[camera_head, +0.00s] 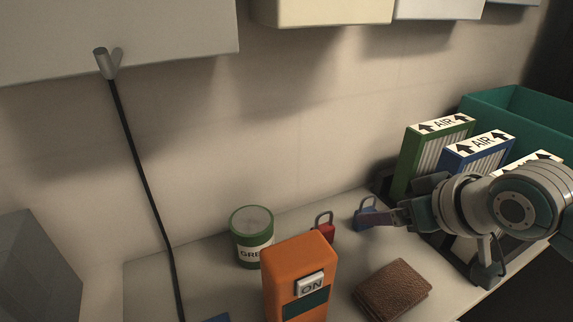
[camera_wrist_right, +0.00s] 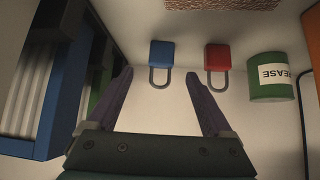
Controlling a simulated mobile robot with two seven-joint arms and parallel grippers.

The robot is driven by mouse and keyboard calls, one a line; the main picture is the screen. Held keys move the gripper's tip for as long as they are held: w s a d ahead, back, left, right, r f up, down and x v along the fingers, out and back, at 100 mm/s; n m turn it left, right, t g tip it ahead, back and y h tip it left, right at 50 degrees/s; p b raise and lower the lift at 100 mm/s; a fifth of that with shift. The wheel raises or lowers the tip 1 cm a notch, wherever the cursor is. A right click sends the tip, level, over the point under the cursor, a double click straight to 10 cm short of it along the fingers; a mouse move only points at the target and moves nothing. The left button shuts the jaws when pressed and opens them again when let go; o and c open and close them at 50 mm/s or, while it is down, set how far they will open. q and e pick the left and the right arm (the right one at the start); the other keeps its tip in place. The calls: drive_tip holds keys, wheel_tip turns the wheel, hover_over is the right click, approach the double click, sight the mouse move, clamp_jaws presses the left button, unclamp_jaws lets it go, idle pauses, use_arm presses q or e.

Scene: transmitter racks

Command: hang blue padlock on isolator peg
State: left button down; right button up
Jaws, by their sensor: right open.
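The blue padlock (camera_head: 363,218) stands on the counter near the wall, partly hidden behind my right gripper in the head view. In the right wrist view, the blue padlock (camera_wrist_right: 161,54) lies just ahead of the open fingers of my right gripper (camera_wrist_right: 160,76), roughly between their tips, with its shackle toward the gripper. Nothing is held. An orange box (camera_head: 300,262) with a white ON plate (camera_head: 310,285) stands at the front of the counter; I cannot make out a peg on it. My left gripper is not in view.
A red padlock (camera_head: 324,229) stands close left of the blue one. A grease can (camera_head: 252,240) and brown wallet (camera_head: 394,288) are nearby. AIR filters (camera_head: 478,150) in a rack and a teal bin (camera_head: 520,115) are at right. A black cable (camera_head: 140,160) hangs at left.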

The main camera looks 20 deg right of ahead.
sight(367, 211)
drive_tip(key=shift+w+f+b, duration=0.2)
drive_tip(key=shift+w+f, duration=0.05)
drive_tip(key=shift+f, duration=0.25)
drive_tip(key=shift+w+f+b, duration=0.15)
drive_tip(key=shift+w+f, duration=0.1)
drive_tip(key=shift+f, duration=0.2)
drive_tip(key=shift+w+r+b+x, duration=0.1)
drive_tip(key=shift+b+x, duration=0.35)
drive_tip(key=shift+x, duration=0.45)
drive_tip(key=shift+w+r+b+x, duration=0.15)
drive_tip(key=shift+b+x, duration=0.35)
drive_tip(key=shift+x, duration=0.45)
drive_tip(key=shift+w+r+b+x, duration=0.1)
drive_tip(key=shift+b+x, duration=0.35)
drive_tip(key=shift+x, duration=0.45)
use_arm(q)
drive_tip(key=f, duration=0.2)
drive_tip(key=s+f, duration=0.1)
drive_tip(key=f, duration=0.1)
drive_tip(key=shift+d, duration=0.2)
use_arm(e)
drive_tip(key=shift+a, duration=0.15)
drive_tip(key=c, duration=0.4)
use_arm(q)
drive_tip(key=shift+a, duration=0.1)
use_arm(e)
clamp_jaws()
